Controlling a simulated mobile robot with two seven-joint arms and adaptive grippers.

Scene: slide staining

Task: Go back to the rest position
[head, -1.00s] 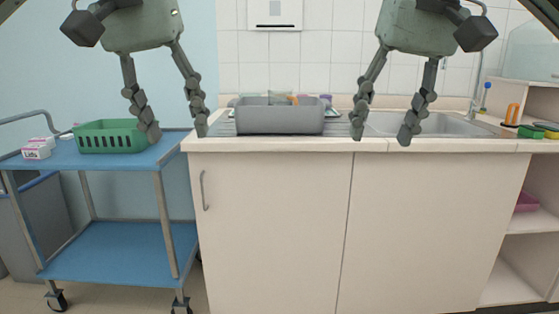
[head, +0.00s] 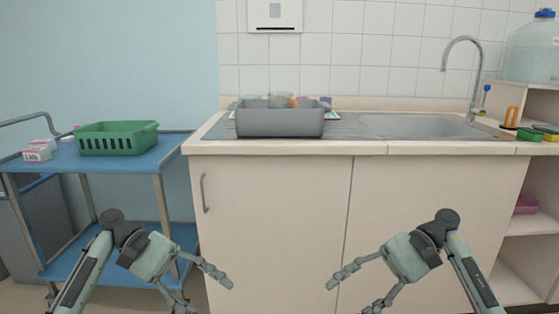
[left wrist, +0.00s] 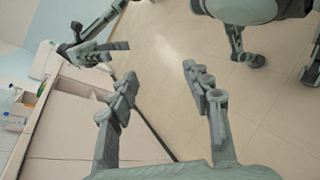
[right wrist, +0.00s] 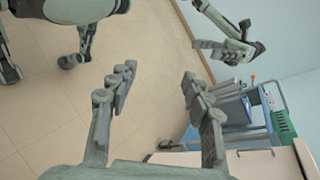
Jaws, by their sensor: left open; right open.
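My left gripper (head: 205,292) is low in front of the cabinet in the head view, open and empty. Its two fingers also show spread apart in the left wrist view (left wrist: 160,95). My right gripper (head: 350,292) is low in front of the cabinet doors, to the right of the left one, open and empty. Its spread fingers show in the right wrist view (right wrist: 157,90). The two grippers are apart and face inward. Neither touches anything in view.
A grey bin (head: 280,122) with items inside stands on the counter left of the sink (head: 420,126). A blue trolley (head: 110,160) carries a green basket (head: 117,138) and small boxes (head: 38,153). The cabinet (head: 270,210) stands behind my grippers. Open floor (left wrist: 240,100) shows in the left wrist view.

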